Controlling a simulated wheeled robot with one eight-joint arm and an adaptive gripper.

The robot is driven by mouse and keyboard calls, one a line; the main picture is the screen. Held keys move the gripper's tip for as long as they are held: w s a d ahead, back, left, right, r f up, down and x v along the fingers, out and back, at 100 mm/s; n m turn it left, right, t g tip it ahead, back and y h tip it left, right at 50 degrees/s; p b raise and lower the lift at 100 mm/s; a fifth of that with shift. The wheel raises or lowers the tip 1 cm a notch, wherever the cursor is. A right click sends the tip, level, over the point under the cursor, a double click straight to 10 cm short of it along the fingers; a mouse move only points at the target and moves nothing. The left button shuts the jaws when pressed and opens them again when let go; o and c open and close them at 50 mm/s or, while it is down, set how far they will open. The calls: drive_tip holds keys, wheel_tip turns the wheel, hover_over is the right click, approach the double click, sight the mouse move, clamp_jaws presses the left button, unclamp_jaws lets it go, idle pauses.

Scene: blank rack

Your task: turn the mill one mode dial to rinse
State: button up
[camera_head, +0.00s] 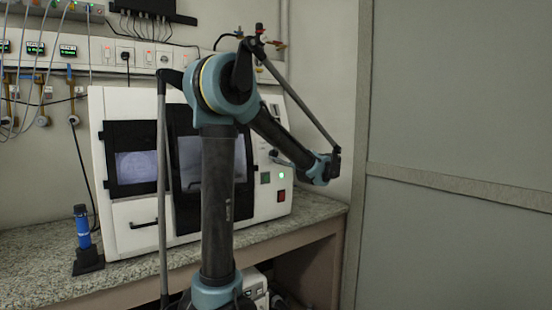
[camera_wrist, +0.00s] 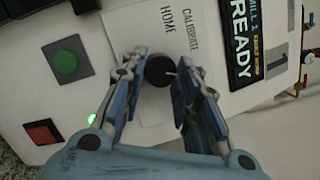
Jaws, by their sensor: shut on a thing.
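The mode dial (camera_wrist: 159,71) is a small round black knob with a white pointer line, on a white label plate of the machine. In the wrist view its pointer lies toward the right finger. The words CALIBRATE and HOME show on the plate (camera_wrist: 165,25) above it; no rinse label is visible, and the fingers cover part of the plate. My gripper (camera_wrist: 162,68) is shut on the dial, one blue finger on each side. In the head view my gripper (camera_head: 288,158) is at the machine's right front panel; the dial cannot be made out there.
The white mill (camera_head: 140,232) stands on a speckled counter (camera_head: 60,285). Near the dial are a green button (camera_wrist: 66,62), a red switch (camera_wrist: 43,132) and a display (camera_wrist: 248,38) reading MILL 1 READY. A blue cylinder (camera_head: 82,225) stands left. A grey partition (camera_head: 460,130) is at right.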

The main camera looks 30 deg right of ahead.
drive_tip(key=shift+f, duration=0.1)
drive_tip(key=o, duration=1.1)
drive_tip(key=v, duration=1.2)
drive_tip(key=shift+a, duration=0.1)
